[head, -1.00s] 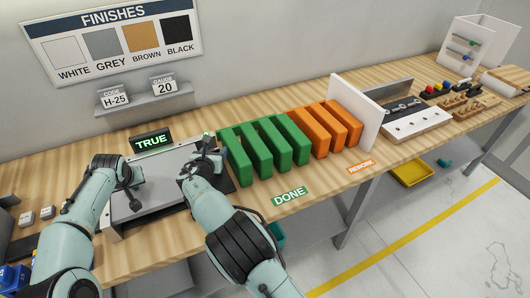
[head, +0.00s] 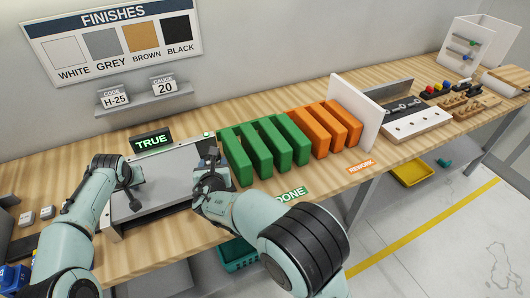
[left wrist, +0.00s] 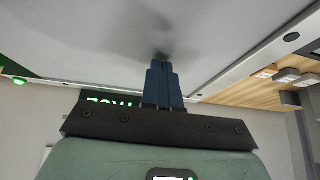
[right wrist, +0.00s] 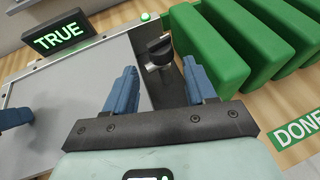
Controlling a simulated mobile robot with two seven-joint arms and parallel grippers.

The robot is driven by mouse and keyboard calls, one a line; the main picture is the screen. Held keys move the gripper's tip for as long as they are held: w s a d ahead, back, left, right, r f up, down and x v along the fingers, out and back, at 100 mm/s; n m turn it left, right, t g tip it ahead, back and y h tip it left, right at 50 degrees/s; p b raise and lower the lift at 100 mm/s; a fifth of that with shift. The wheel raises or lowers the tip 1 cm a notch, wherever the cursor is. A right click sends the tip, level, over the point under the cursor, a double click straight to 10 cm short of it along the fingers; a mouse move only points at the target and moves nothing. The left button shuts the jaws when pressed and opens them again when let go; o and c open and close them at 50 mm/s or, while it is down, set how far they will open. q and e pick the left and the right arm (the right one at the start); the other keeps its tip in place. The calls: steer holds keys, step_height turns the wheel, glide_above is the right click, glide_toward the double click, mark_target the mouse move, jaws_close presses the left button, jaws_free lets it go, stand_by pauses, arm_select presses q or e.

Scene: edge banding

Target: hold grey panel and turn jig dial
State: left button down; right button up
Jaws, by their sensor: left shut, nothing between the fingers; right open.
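The grey panel (head: 165,182) lies flat in the jig on the bench, below a lit display (head: 152,140) that reads TRUE. My left gripper (head: 133,203) is shut with nothing between its fingers, tips down at the panel's top; in the left wrist view its blue fingers (left wrist: 162,85) meet the grey surface. The jig dial, a black knob on a metal stem (right wrist: 159,52), stands at the jig's right side. My right gripper (right wrist: 158,90) is open, one finger on each side of the dial in the picture, apart from it. The head view mostly hides the dial behind this gripper (head: 208,172).
Green slotted DONE rack (head: 262,150) stands close right of the jig, then an orange REWORK rack (head: 325,128) and a white divider (head: 357,112). A green light (right wrist: 145,16) glows at the jig's back corner. A teal bin (head: 238,254) sits below the bench.

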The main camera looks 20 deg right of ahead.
steer(key=s+d+f+m+g+h, duration=0.1)
steer(key=s+d+m+g, duration=0.2)
steer(key=d+m, duration=0.9)
steer(key=s+d+f+m+g+h, duration=0.1)
steer(key=s+d+f+m+g, duration=0.1)
steer(key=d+m, duration=1)
steer(key=shift+s+d+f+m+g+h, duration=0.15)
steer(key=shift+s+d+m+g+h, duration=0.85)
steer(key=shift+d, duration=2.65)
steer(key=shift+o, duration=0.3)
steer(key=shift+s+n+t+y, duration=0.3)
steer(key=shift+s+n+y, duration=0.1)
steer(key=shift+n+y, duration=0.25)
